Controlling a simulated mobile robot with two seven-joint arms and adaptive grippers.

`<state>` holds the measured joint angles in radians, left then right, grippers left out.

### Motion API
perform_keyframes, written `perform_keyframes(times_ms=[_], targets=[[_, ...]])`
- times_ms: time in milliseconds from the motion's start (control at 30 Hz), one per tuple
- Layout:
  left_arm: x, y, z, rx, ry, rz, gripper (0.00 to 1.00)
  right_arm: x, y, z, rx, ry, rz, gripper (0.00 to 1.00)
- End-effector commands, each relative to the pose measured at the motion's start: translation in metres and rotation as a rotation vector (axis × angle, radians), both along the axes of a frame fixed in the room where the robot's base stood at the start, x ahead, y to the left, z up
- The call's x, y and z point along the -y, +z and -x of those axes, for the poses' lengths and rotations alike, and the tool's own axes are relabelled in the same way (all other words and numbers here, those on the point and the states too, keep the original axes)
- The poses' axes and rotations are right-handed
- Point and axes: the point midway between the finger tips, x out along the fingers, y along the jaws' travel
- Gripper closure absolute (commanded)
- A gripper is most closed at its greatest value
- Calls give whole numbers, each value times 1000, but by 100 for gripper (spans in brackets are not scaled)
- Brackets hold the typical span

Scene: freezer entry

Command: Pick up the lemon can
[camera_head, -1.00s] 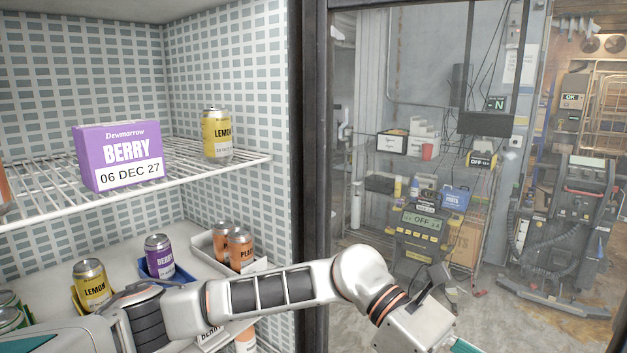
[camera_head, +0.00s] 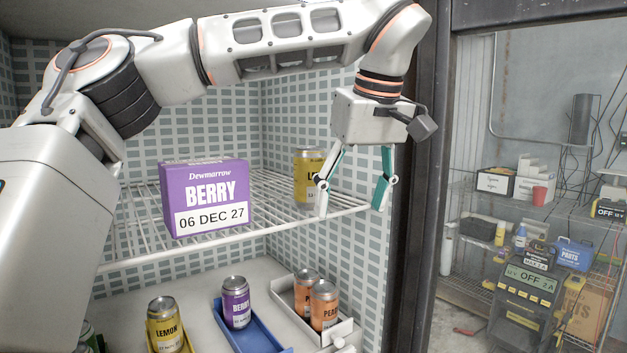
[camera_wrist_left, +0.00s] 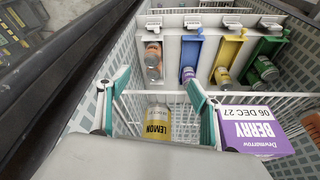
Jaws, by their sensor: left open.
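A yellow lemon can (camera_head: 303,178) stands upright on the upper wire shelf (camera_head: 140,247), right of a purple berry box (camera_head: 205,197). My left gripper (camera_head: 352,207) is open, pointing down near the shelf's right front edge. In the head view its left finger overlaps the can's right side. In the left wrist view the lemon can (camera_wrist_left: 157,124) appears between the two open fingers of my gripper (camera_wrist_left: 158,80), with nothing gripped. Whether a finger touches the can cannot be told. A second lemon can (camera_head: 165,328) sits in a yellow tray below. My right gripper is not in view.
The berry box (camera_wrist_left: 262,133) is close beside one finger in the left wrist view. Below are a berry can (camera_head: 236,305) in a blue tray and two peach cans (camera_head: 324,308) in a white tray. A dark door frame (camera_head: 425,190) stands right of the gripper.

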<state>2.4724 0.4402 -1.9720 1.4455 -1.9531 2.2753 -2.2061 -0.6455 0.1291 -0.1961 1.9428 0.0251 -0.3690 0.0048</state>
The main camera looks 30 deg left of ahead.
Motion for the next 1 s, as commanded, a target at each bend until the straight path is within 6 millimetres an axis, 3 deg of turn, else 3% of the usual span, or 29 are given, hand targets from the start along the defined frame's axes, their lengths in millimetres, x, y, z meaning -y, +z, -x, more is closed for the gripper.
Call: perform_keyframes(times_ms=[100,200,700,1000], targets=[[-17,23,6,29,34,-29,35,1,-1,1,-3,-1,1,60],[-26,29,5,35,45,-37,35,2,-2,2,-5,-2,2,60],[-102,29,-46,33,47,-34,35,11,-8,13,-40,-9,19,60],[-122,27,-60,33,43,-37,35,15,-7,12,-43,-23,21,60]])
